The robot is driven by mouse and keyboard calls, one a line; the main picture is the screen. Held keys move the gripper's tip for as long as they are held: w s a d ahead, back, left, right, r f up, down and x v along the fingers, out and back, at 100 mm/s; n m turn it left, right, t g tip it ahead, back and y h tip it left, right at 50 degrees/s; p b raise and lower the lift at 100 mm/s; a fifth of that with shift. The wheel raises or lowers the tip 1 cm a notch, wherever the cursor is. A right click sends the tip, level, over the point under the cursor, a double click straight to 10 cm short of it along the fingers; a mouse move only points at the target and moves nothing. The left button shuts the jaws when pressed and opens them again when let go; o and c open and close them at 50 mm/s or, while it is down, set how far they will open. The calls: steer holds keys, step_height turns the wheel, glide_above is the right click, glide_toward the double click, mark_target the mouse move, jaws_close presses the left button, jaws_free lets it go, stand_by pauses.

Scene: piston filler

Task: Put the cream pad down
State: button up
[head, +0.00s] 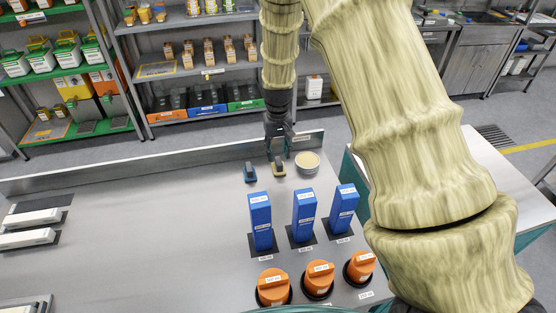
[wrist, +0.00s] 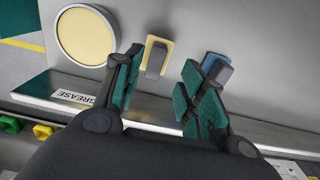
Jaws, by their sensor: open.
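The cream pad (head: 279,171) has a dark grip and sits on the steel bench near its back edge. In the wrist view, the cream pad (wrist: 149,43) lies flat, its grip facing the camera between the lines of the fingers. My gripper (head: 279,140) is over the back edge, just behind and above the cream pad. In the wrist view, my gripper (wrist: 160,72) is open and empty, its fingertips spread to either side of the grip. I see no clear contact. A blue pad (head: 250,173) with a dark grip sits just left of it, also in the wrist view (wrist: 213,62).
A round tub of cream grease (head: 308,162) stands right of the pads. Blue upright boxes (head: 304,215) and orange-capped round containers (head: 319,277) stand nearer. White packs (head: 30,228) lie at far left. The middle-left bench (head: 150,225) is clear. A low raised lip runs along the back.

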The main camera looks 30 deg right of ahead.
mark_target(278, 162)
steer(key=shift+r+b, duration=0.8)
steer(key=shift+r, duration=2.05)
steer(key=shift+r, duration=0.1)
